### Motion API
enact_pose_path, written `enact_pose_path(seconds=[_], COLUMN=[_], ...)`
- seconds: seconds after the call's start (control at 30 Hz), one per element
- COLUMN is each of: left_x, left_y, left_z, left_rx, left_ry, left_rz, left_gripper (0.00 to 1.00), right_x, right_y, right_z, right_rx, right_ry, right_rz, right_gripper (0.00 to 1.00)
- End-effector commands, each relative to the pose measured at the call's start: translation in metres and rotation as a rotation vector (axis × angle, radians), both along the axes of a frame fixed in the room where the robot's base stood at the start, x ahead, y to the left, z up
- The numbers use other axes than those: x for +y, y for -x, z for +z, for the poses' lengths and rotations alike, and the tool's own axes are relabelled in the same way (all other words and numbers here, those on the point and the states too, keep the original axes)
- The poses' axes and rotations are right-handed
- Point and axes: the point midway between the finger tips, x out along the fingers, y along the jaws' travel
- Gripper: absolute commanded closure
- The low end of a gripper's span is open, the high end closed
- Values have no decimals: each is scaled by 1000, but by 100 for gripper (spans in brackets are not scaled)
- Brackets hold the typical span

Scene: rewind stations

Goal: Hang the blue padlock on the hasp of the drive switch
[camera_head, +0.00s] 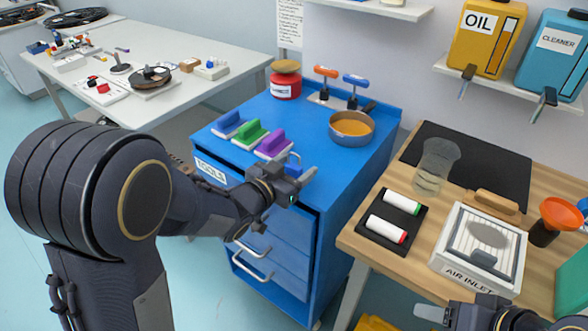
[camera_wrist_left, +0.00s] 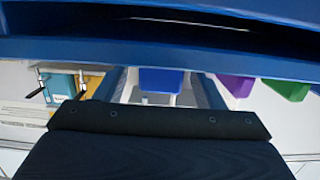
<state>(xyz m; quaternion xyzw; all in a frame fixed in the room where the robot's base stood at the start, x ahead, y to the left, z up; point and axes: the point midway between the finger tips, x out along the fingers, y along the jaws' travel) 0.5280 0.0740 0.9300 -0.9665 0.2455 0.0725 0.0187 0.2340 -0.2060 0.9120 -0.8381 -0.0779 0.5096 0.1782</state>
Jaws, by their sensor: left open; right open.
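A small blue object (camera_head: 293,165), likely the blue padlock, is at the front right of the blue cabinet top, partly hidden by my left gripper. In the left wrist view a blue block (camera_wrist_left: 160,80) with a pale part below it shows between the two fingers. My left gripper (camera_head: 298,170) is open, with its fingers on either side of the blue block; I cannot tell whether they touch it. My right gripper (camera_head: 430,315) is open and empty at the bottom edge, partly cut off. I cannot make out the drive switch or its hasp.
Purple (camera_head: 273,146), green (camera_head: 250,132) and blue (camera_head: 228,123) blocks stand in a row on the blue cabinet (camera_head: 335,170). A pan (camera_head: 351,128) and a red jar (camera_head: 285,85) are behind. The wooden bench (camera_head: 365,247) holds an air inlet box (camera_head: 478,262) and a glass (camera_head: 436,165).

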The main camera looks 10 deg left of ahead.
Motion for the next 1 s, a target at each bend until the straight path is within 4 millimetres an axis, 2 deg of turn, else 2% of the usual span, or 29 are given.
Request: enact_pose_path(seconds=[0.1,0.4,0.5,0.77,0.9,1.0], left_x=[0,0,0,0,0,0], left_y=[0,0,0,0,0,0], left_z=[0,0,0,3,13,30], left_rx=[0,0,-1,-2,-3,-7], left_ry=[0,0,0,1,3,5], left_rz=[0,0,0,0,0,0], left_gripper=[37,77,87,87,87,87], right_x=[0,0,0,0,0,0], right_y=[0,0,0,0,0,0], right_z=[0,0,0,1,4,8], right_rx=[0,0,0,0,0,0], right_ry=[0,0,0,0,0,0], right_rz=[0,0,0,0,0,0], right_gripper=[41,41,41,41,41,41])
